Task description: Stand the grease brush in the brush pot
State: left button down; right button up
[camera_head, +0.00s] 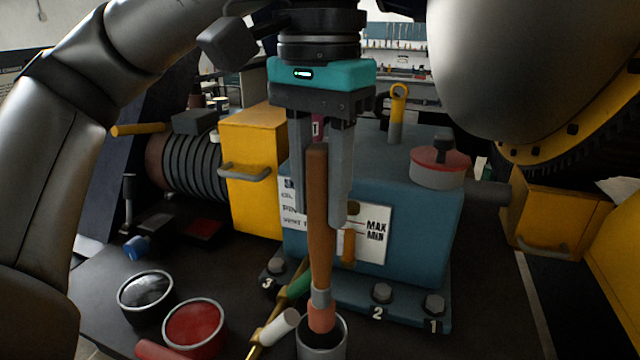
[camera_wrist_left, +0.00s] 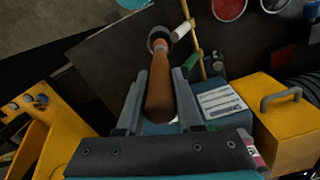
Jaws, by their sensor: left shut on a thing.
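The grease brush (camera_head: 319,230) has a brown handle, a grey ferrule and an orange-pink tip. It hangs nearly upright, tip down, between the fingers of my left gripper (camera_head: 318,222), which is shut on the handle. The brush pot (camera_head: 322,351) is a dark cup with a pale rim at the bottom edge of the head view, partly cut off. The brush tip overlaps the pot's mouth; how deep it sits is unclear. In the left wrist view the brush handle (camera_wrist_left: 160,98) points towards the pot (camera_wrist_left: 152,42). My right gripper is not in view.
A dish of red grease (camera_head: 194,328) and a dark dish (camera_head: 146,295) stand left of the pot. A white-ended cylinder (camera_head: 276,328) and a brass rod lie close beside it. A blue housing (camera_head: 415,230) with numbered bolts stands behind, with a yellow box (camera_head: 257,165) to its left.

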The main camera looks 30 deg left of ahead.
aim_at(321, 146)
pick_arm(q)
jog(key=shift+f+b, duration=2.7)
jog(key=shift+f, duration=0.7)
jog(key=shift+c, duration=2.4)
grip_release()
jog(key=shift+r, duration=0.1)
notch_tip(321, 146, up, 15)
jog(key=p, duration=0.7)
